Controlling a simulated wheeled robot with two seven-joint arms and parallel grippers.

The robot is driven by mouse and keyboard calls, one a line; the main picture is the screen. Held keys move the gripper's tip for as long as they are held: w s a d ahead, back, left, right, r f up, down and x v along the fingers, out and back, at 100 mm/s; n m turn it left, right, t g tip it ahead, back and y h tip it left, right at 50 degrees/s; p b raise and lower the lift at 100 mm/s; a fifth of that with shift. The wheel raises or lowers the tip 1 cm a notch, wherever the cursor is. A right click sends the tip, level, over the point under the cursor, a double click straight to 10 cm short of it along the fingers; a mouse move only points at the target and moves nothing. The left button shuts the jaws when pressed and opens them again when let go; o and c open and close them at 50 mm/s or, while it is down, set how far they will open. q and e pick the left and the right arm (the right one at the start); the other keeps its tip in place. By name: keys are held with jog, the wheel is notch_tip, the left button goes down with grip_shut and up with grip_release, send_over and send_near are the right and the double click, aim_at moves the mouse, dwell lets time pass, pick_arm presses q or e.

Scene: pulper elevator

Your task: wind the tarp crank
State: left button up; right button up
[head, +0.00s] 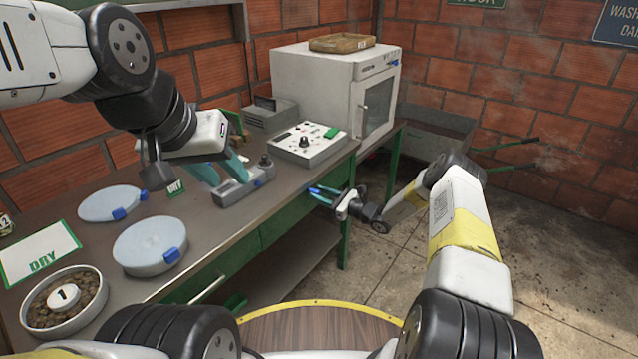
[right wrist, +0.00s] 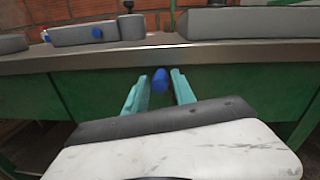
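I cannot make out a tarp crank for certain in either view. My right gripper (head: 326,194) is at the bench's front edge in the head view. In the right wrist view its teal fingers (right wrist: 157,92) are apart, with a small blue knob (right wrist: 160,78) showing between or just beyond them. I cannot tell whether they touch it; what it is fixed to is hidden. My left gripper (head: 221,170) hangs over the bench beside a grey device with a dark knob (head: 246,183). Its teal fingers look apart, with nothing visible between them.
The bench (head: 215,222) holds two round lidded dishes (head: 150,246), a bowl of beans (head: 62,298), a "DRY" card (head: 38,255), a control box (head: 307,145) and a white oven (head: 335,85). Floor at right is clear.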

grip_shut()
dwell(1.2)
